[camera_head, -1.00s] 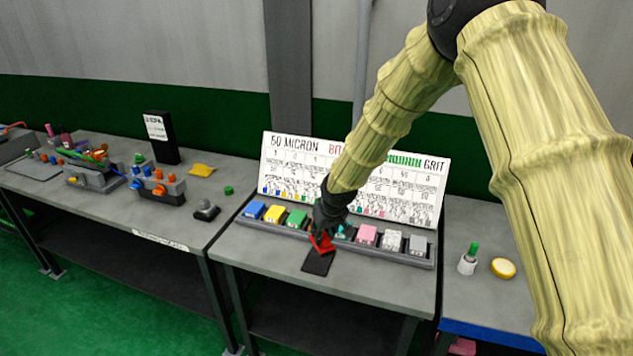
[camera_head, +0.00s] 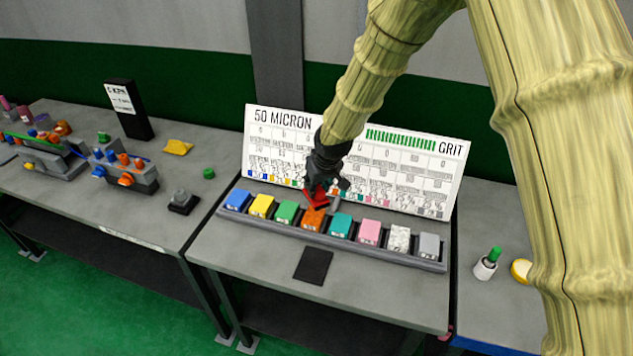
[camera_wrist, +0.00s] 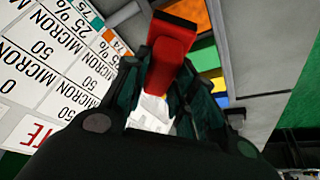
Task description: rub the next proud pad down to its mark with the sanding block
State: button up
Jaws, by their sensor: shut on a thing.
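My gripper (camera_head: 325,186) is shut on the red sanding block (camera_head: 317,198), which also shows in the wrist view (camera_wrist: 172,62) between the fingers. A row of coloured pads sits in a grey rack. The block is at the back edge of the orange pad (camera_head: 314,219), overlapping it in the head view; I cannot tell whether they touch. Left of orange are the green (camera_head: 286,211), yellow (camera_head: 262,205) and blue (camera_head: 237,200) pads. To its right are teal (camera_head: 341,226), pink (camera_head: 370,232), speckled white (camera_head: 399,237) and grey (camera_head: 429,245) pads. Their marks are too small to read.
A white board (camera_head: 420,165) reading "50 MICRON" and "GRIT" stands behind the rack (camera_head: 300,236). A black mat (camera_head: 313,266) lies bare in front. A grey-black button box (camera_head: 184,201) is to the left. A green-topped white bottle (camera_head: 486,264) stands right.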

aim_at(315, 199)
jog(key=shift+s+r, duration=0.25)
jog(key=shift+s, duration=0.25)
jog(key=shift+s+r, duration=0.2)
jog(key=shift+s, duration=0.25)
jog(key=shift+f, duration=0.2)
jog(key=w+f, duration=0.1)
jog(key=w+f+b, duration=0.1)
jog(key=f, duration=0.1)
jog(key=w+f, duration=0.1)
jog(key=shift+f, duration=0.4)
jog(key=shift+f+b, duration=0.2)
jog(key=shift+b, duration=0.2)
jog(key=shift+s+r, duration=0.2)
jog(key=shift+s, duration=0.3)
jog(key=shift+s+r, duration=0.35)
jog(key=shift+s, duration=0.15)
jog(key=shift+w+f, duration=0.65)
jog(key=shift+w, duration=0.1)
jog(key=shift+s+r, duration=0.3)
jog(key=shift+s, duration=0.1)
jog(key=shift+f, duration=0.25)
jog(key=shift+s+a+r, duration=0.2)
jog(key=shift+s+a, duration=0.05)
jog(key=shift+s, duration=0.3)
jog(key=shift+f, duration=0.1)
jog(key=shift+s, duration=0.1)
